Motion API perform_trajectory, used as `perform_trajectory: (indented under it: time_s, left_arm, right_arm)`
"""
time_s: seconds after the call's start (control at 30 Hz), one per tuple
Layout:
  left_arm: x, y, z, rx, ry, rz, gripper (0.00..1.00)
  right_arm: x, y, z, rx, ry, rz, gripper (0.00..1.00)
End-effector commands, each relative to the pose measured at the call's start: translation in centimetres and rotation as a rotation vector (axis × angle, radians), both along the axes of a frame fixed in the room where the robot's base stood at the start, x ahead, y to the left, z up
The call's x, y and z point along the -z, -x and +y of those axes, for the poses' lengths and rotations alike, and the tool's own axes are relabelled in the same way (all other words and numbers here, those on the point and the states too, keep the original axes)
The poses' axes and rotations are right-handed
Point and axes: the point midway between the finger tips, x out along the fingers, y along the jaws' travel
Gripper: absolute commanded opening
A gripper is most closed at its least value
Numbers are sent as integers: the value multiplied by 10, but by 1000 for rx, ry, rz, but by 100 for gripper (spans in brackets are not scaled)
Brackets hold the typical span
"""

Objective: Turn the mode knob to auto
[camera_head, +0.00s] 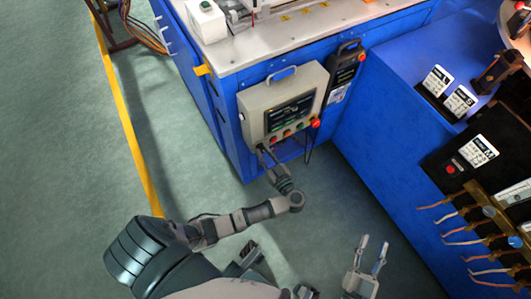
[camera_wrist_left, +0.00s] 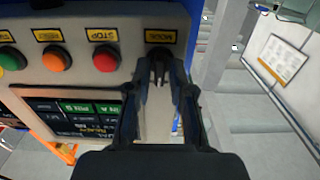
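The control box (camera_head: 285,100) is a beige panel on the front of the blue machine, with a screen and a row of coloured buttons. In the left wrist view, the dark mode knob (camera_wrist_left: 159,70) sits under the yellow MODE label (camera_wrist_left: 160,36). My left gripper (camera_head: 266,149) is at the lower left of the box. In its wrist view the left gripper (camera_wrist_left: 159,62) has its fingertips on both sides of the knob, with a gap between the fingers; contact is unclear. The knob's pointer direction cannot be read. My right gripper (camera_head: 374,246) is open and empty, low over the floor.
Next to the knob are the red STOP button (camera_wrist_left: 105,58), an orange button (camera_wrist_left: 56,59) and a green button (camera_wrist_left: 11,58). A dark handheld unit (camera_head: 345,65) hangs right of the box. Blue cabinets with terminals stand at right. The floor (camera_head: 65,150) is clear at left.

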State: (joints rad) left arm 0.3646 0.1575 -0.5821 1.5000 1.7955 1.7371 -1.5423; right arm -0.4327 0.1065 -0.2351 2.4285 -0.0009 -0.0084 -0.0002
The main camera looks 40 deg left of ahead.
Motion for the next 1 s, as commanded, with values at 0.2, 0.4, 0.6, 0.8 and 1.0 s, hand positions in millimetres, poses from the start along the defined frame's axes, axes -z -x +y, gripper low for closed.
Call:
perform_trajectory:
  time_s: [0.2, 0.4, 0.6, 0.8, 1.0]
  left_arm:
    - [-1, 1, -2, -3, -5, 1, 0]
    - [-2, 1, -4, -3, -6, 5, 0]
    - [-5, 1, -5, 0, -12, 25, 0]
    - [-8, 0, -7, -2, -32, 71, 0]
    - [-8, -1, -8, -1, -56, 134, 0]
  right_arm:
    - [0, 0, 0, 0, -3, 1, 40]
    - [0, -1, 0, 0, 4, 14, 40]
    - [20, 2, -4, 1, 58, 177, 40]
    - [63, 17, -15, 5, 148, 498, 40]
    - [109, 61, -36, 13, 245, 878, 40]
